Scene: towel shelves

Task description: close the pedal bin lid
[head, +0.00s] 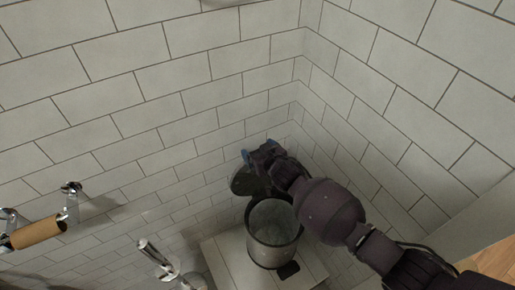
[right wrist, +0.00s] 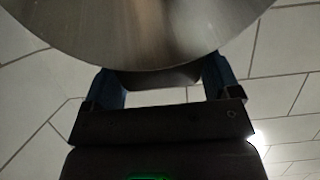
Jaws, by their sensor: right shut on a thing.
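The pedal bin (head: 272,250) is a small round metal bin on a pale block near the wall corner, and its mouth is open. Its round dark lid (head: 242,183) stands raised behind the mouth on the wall side. My right gripper (head: 259,152), with blue fingers, is at the lid's upper edge. The gripper hides part of the lid. My left gripper is not in view.
White tiled walls meet in a corner close behind the bin. The pale block (head: 222,258) bears the bin. A roll holder with a brown roll (head: 38,232) and a chrome fixture (head: 155,256) are at the left. Wooden floor (head: 495,262) shows at the lower right.

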